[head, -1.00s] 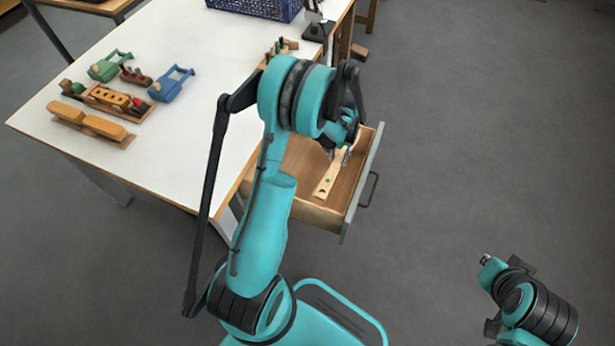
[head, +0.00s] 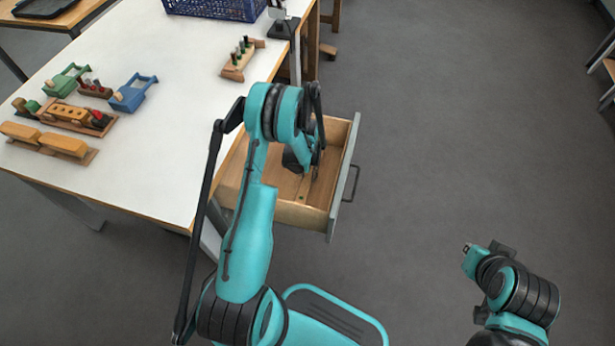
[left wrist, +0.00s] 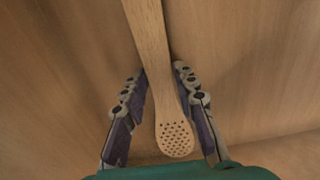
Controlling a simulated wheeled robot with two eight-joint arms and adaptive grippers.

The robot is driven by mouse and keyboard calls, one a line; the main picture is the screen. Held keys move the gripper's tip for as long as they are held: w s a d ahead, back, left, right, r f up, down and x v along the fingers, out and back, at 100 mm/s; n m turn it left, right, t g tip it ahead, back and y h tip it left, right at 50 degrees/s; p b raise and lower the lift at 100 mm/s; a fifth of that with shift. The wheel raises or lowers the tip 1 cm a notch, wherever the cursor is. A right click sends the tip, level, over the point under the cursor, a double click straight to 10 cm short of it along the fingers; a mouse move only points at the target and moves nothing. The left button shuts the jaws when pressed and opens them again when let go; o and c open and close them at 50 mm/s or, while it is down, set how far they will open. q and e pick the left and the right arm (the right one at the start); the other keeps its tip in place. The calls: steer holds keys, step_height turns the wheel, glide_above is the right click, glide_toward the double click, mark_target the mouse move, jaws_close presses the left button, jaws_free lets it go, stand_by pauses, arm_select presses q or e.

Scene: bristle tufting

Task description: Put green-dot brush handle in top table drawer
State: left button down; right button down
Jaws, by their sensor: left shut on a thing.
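In the left wrist view the handle (left wrist: 150,45) runs down to a rounded end full of small holes. My left gripper (head: 314,160) is inside the drawer, its fingers (left wrist: 160,85) on either side of the handle and shut on it. Whether the handle rests fully on the drawer floor I cannot tell. My right gripper (head: 468,254) is at the lower right, over bare floor, small and unclear.
The drawer's pull (head: 351,184) faces right. Grey floor to the right is clear.

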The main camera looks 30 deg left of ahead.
arm_select(q)
steer(key=shift+f, duration=0.1)
steer(key=c, duration=1.2)
jaws_free()
